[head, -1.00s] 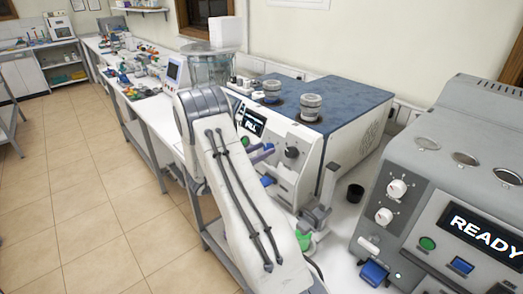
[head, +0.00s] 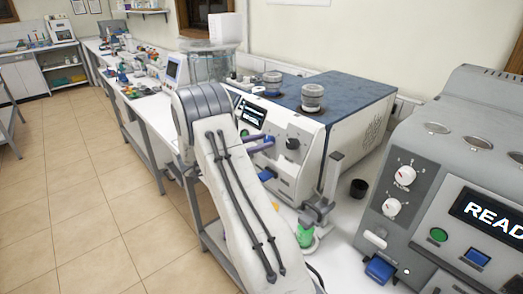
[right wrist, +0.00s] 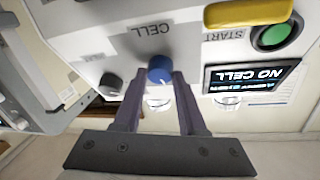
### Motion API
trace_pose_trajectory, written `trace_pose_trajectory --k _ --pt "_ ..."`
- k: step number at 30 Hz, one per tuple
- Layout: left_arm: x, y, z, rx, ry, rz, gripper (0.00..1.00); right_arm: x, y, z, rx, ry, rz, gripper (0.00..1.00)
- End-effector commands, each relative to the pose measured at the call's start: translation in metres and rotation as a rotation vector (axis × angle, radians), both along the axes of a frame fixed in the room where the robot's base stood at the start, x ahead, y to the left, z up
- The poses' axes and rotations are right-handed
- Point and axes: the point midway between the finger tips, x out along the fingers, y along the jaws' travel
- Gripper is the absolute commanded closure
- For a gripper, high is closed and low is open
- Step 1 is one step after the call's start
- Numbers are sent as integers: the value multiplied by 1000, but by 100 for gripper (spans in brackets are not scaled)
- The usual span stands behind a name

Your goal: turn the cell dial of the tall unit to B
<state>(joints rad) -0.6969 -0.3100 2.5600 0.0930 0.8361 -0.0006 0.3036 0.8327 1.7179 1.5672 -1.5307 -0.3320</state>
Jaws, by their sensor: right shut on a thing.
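The white unit with the blue top (head: 360,98) stands on the bench in the head view. Its front carries a small screen (head: 252,113), a green START button (head: 244,133) and a black knob (head: 292,143). In the right wrist view, upside down, the blue dial (right wrist: 160,70) sits under the word CELL. My right gripper (right wrist: 158,80) has its two purple fingers on either side of this dial, shut on it. It also shows in the head view (head: 263,143), against the unit's front. The letter that the dial points to cannot be read. My left gripper is not in view.
A grey unit (head: 455,140) with a READY screen stands at the right. A yellow part (right wrist: 248,13) lies close to the START button.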

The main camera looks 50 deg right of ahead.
Motion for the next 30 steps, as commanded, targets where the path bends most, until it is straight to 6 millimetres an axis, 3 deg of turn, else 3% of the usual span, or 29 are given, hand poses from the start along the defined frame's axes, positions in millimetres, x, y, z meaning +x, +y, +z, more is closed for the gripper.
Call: trace_pose_trajectory --k 1,12,30 --pt "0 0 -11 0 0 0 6 1 0 -4 -8 -44 -19 100" --pt "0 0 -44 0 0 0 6 3 -1 -1 -42 -360 -169 100" --pt "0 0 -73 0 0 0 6 5 -3 5 -89 -790 -372 100"
